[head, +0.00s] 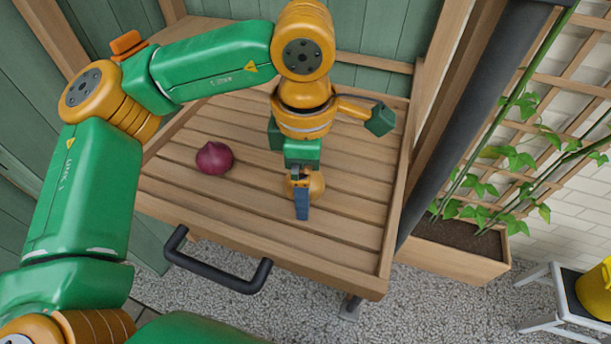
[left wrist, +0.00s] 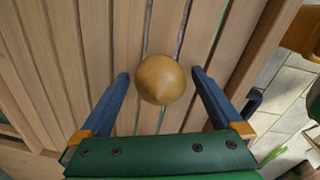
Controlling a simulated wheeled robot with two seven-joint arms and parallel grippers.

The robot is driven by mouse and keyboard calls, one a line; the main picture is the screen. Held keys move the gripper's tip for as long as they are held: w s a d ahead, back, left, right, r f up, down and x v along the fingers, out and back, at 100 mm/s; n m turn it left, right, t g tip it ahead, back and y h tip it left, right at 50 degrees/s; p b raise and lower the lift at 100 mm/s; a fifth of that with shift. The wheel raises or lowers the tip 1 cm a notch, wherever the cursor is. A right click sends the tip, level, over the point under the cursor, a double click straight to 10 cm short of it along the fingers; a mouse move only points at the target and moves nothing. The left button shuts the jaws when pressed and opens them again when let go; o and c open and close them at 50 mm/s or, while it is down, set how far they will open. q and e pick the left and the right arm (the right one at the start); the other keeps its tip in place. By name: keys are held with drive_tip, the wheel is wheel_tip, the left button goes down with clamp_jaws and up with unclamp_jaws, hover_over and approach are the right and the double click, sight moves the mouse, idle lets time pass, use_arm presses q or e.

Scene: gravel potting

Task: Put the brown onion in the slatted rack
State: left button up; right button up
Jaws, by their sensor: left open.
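The brown onion (head: 317,185) sits on a slatted wooden tray top (head: 240,235), right of the middle. In the head view it is partly hidden behind my left gripper (head: 302,214). In the left wrist view the onion (left wrist: 161,80) shows whole, between the two blue fingertips of my open left gripper (left wrist: 160,74), with a gap on each side. No other slatted rack is in view, so I cannot tell whether this slatted top is the rack. My right gripper is not in view.
A red onion (head: 214,158) lies on the slats left of the gripper. The tray top has raised wooden edges and a black handle (head: 218,274) at the front. A planter (head: 455,248) with climbing plants stands right, near a step stool (head: 565,300) bearing a yellow object.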

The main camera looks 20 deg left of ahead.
use_arm(q)
wheel_tip(320, 180, up, 6)
drive_tip(key=shift+s+d+f, duration=0.1)
drive_tip(key=shift+s+f, duration=0.05)
drive_tip(key=shift+f, duration=0.05)
drive_tip(key=r, duration=0.2)
drive_tip(key=r+p, duration=0.1)
drive_tip(key=r, duration=0.3)
drive_tip(key=shift+s+r, duration=0.25)
drive_tip(key=shift+s, duration=0.05)
